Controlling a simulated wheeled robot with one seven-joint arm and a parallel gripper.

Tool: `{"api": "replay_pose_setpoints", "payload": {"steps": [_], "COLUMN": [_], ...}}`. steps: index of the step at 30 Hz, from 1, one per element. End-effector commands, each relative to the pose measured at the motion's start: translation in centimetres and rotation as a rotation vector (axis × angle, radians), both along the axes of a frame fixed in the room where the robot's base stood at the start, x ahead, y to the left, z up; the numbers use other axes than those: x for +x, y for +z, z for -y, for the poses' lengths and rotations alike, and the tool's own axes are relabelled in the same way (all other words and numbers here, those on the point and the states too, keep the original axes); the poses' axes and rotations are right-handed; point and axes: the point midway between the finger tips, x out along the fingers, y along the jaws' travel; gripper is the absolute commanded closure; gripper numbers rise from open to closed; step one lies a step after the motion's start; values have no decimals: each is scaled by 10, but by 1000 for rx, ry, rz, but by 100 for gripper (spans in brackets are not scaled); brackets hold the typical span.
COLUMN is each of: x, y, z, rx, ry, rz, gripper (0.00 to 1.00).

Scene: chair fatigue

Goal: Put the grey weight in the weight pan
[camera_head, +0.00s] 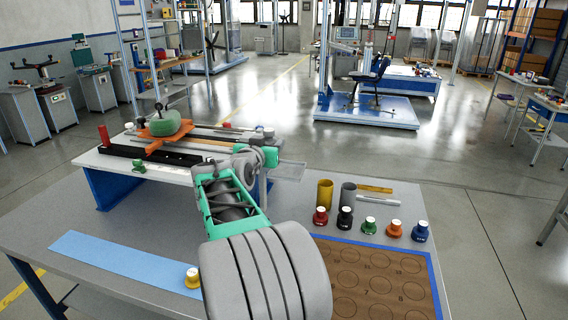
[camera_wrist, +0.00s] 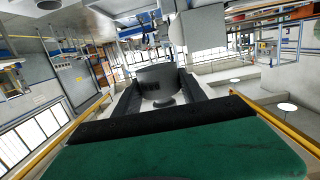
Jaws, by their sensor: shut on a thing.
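My gripper (camera_wrist: 158,88) is shut on the grey weight (camera_wrist: 154,74), a dark grey round piece with faint markings, which sits between the two black fingers in the wrist view. In the head view my arm stretches forward from the bottom centre over the table, and its links hide the gripper and the weight. A pale, flat, see-through tray-like piece (camera_head: 290,171) shows just right of the arm's far end, at the right end of the test rig. I cannot tell whether it is the weight pan.
Red (camera_head: 320,216), black (camera_head: 345,219), green (camera_head: 369,227), orange (camera_head: 394,229) and blue (camera_head: 420,231) weights line the table's right. Behind stand a gold cylinder (camera_head: 325,194) and a grey cylinder (camera_head: 348,195). A yellow weight (camera_head: 193,277) is on the blue strip (camera_head: 120,259).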

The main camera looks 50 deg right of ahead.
Motion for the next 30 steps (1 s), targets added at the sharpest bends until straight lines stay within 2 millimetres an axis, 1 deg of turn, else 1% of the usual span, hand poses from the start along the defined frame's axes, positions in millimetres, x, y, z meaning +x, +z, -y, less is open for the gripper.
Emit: {"api": "replay_pose_setpoints", "payload": {"steps": [1, 5, 6, 9, 12, 19, 24, 30], "x": [-1, 2, 3, 6, 9, 12, 13, 13], "y": [1, -14, -22, -44, -60, -79, -104, -107], "z": [16, 49, 57, 72, 84, 97, 96, 96], "rx": [-3, -3, -3, -4, -5, -5, -5, -7], "ry": [-7, -7, -6, -3, 0, 3, 4, 4], "rz": [2, 2, 1, 1, 4, 5, 4, 7], "gripper": [100, 100, 100, 100, 100, 100, 100, 100]}}
